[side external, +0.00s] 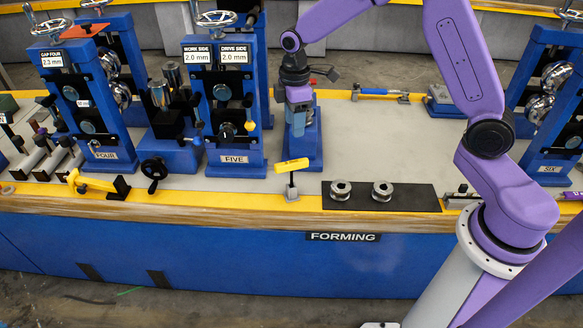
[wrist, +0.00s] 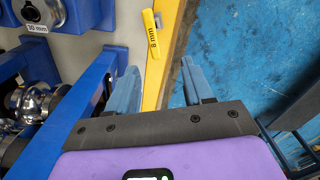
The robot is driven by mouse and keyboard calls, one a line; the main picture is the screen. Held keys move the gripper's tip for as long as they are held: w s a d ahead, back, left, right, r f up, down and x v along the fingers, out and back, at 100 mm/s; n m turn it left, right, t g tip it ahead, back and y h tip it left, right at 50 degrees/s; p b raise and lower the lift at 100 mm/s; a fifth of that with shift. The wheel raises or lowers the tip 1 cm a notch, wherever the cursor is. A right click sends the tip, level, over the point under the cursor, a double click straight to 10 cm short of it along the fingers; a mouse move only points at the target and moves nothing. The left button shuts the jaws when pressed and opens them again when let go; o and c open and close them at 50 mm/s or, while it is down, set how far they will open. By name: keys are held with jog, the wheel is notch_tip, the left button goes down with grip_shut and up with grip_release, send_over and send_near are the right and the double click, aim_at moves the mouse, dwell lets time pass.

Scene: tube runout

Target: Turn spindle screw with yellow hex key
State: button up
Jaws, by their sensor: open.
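The yellow hex key (side external: 291,166) stands upright in a small grey holder at the bench's front edge, its T-handle on top. In the wrist view its handle (wrist: 152,35), marked 8 mm, lies ahead of the fingers. My gripper (side external: 298,122) hangs fingers down beside stand FIVE, above and behind the key. In the wrist view my gripper (wrist: 158,80) is open and empty, the key beyond its fingertips and not touched. Stand FIVE (side external: 234,95) is blue with dark round fittings on its front. I cannot tell which part is the spindle screw.
Stand FOUR (side external: 95,100) is at left and stand SIX (side external: 555,100) at right. A black mat (side external: 415,199) with two metal rollers lies right of the key. A yellow tool (side external: 92,182) lies at front left. The bench's middle right is clear.

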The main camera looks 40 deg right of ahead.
aim_at(291, 162)
jog(key=f, duration=0.8)
jog(key=w+f, duration=0.1)
jog(key=f, duration=0.3)
jog(key=shift+w+d+f, duration=0.1)
jog(key=shift+d+f, duration=0.25)
jog(key=shift+d, duration=0.05)
jog(key=shift+w+a+f, duration=0.1)
jog(key=shift+f, duration=1.25)
jog(key=shift+w+a+f, duration=0.1)
jog(key=shift+f, duration=1.25)
grip_shut()
